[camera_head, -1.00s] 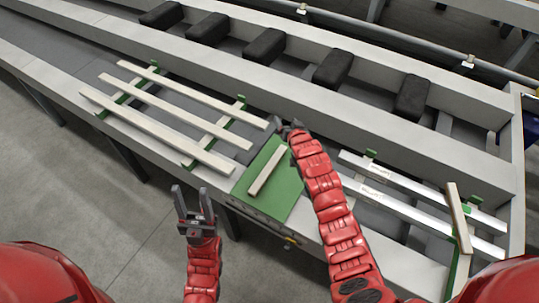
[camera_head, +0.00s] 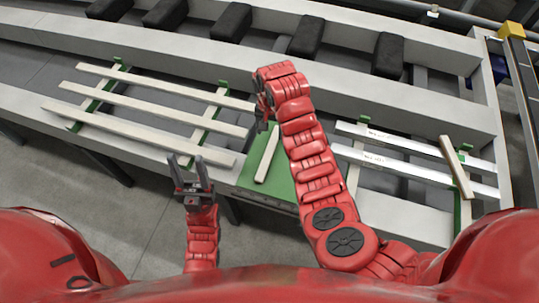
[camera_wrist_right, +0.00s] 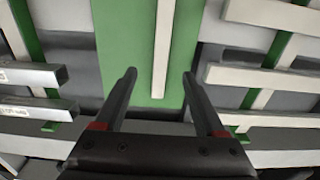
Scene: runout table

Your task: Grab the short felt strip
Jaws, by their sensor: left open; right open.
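A short pale strip (camera_head: 267,154) lies on the green plate (camera_head: 281,184) in the middle of the runout table. My right gripper (camera_head: 264,112) is open near the strip's far end, partly hidden by its own wrist. In the right wrist view, the strip (camera_wrist_right: 163,48) runs between the two open fingers (camera_wrist_right: 159,75) in the picture; the fingers do not hold it. Another short pale strip (camera_head: 455,166) lies across two metal bars at the right. My left gripper (camera_head: 187,162) is open and empty, left of the green plate at the table's near side.
Several long pale strips (camera_head: 150,108) lie on green-edged supports at the left. Two shiny metal bars (camera_head: 400,170) lie at the right. Black blocks (camera_head: 305,37) line the channel behind the table's long rail. Grey floor (camera_head: 80,180) is free at the near left.

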